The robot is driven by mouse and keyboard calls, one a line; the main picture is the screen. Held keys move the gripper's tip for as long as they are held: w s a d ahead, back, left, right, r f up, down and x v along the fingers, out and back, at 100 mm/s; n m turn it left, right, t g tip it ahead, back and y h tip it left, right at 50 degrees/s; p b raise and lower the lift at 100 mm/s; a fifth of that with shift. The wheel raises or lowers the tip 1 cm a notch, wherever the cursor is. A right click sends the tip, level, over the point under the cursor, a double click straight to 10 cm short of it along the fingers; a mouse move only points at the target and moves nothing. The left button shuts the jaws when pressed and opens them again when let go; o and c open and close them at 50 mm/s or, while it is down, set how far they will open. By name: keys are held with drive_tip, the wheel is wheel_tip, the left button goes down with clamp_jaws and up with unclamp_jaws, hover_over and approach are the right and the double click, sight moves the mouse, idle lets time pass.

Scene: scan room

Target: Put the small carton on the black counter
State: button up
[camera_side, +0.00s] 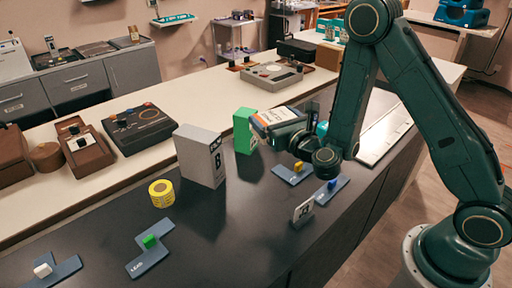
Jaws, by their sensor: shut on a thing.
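A small carton (270,119), white with an orange band, is held at my gripper (287,128), above the black counter (222,232). The carton is tilted, and a dark part of the gripper covers its right side. The fingertips are hard to make out, but my gripper is shut on the carton. A green carton (244,131) stands upright on the counter just left of and behind the held one. A larger grey box (200,157) with an "8" on its side stands further left.
A yellow tape roll (161,193), blue plates with a green block (149,241), a white block (42,270), a yellow block (298,167) and a blue block (332,184), and a small number sign (303,211) are on the counter. Its middle front is clear.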

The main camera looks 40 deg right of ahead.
drive_tip(key=shift+s+d+r+h, duration=0.15)
drive_tip(key=shift+d+h, duration=0.15)
drive_tip(key=shift+d, duration=0.4)
drive_tip(key=shift+a, duration=0.1)
idle(0.4)
drive_tip(key=shift+a, duration=0.55)
drive_tip(key=s+a+f+n+g+y, duration=0.1)
drive_tip(key=s+a+f+n+y, duration=0.2)
drive_tip(key=a, duration=0.9)
drive_tip(key=s+a+f+n+g+y, duration=0.1)
drive_tip(key=s+a+f+n+y, duration=0.2)
drive_tip(key=a+y, duration=0.5)
drive_tip(key=s+a+f+n+g+y, duration=0.1)
drive_tip(key=s+a+f+n+y, duration=0.2)
drive_tip(key=a, duration=1.5)
drive_tip(key=n+y, duration=0.2)
drive_tip(key=shift+g+y, duration=0.3)
drive_tip(key=shift+y, duration=0.1)
drive_tip(key=shift+f, duration=0.1)
drive_tip(key=shift+f, duration=2.85)
